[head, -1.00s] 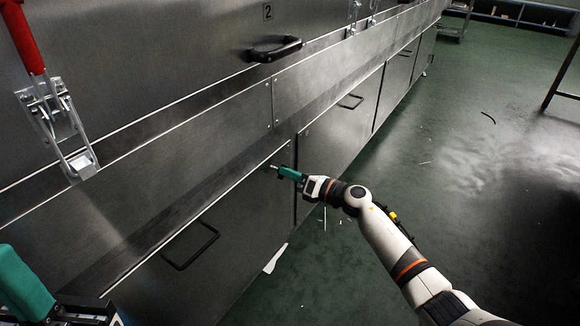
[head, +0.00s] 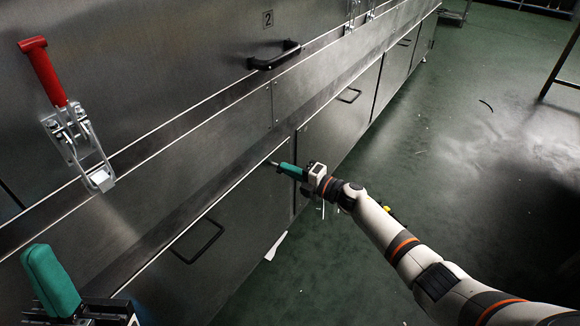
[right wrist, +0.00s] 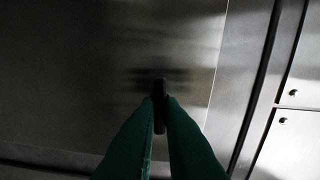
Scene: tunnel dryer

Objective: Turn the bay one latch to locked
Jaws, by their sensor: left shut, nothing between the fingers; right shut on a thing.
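The bay one latch appears as a small dark thumb-piece in the right wrist view (right wrist: 160,92), pointing nearly upright in that picture. In the head view only a small tip of it (head: 272,163) shows, at the upper right corner of a lower steel panel. My right gripper (head: 282,167) is shut on it; its green fingers lie on both sides in the right wrist view (right wrist: 160,115). Its locked or unlocked marking cannot be seen. My left gripper (head: 45,262) is shut and empty at the lower left, apart from the dryer wall.
A red-handled toggle clamp (head: 75,130) stands on the dryer side above my left gripper. A black door handle (head: 274,56) sticks out below the number 2 plate. A thin pull handle (head: 198,241) is on the lower panel. The green floor (head: 440,130) at right is mostly clear.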

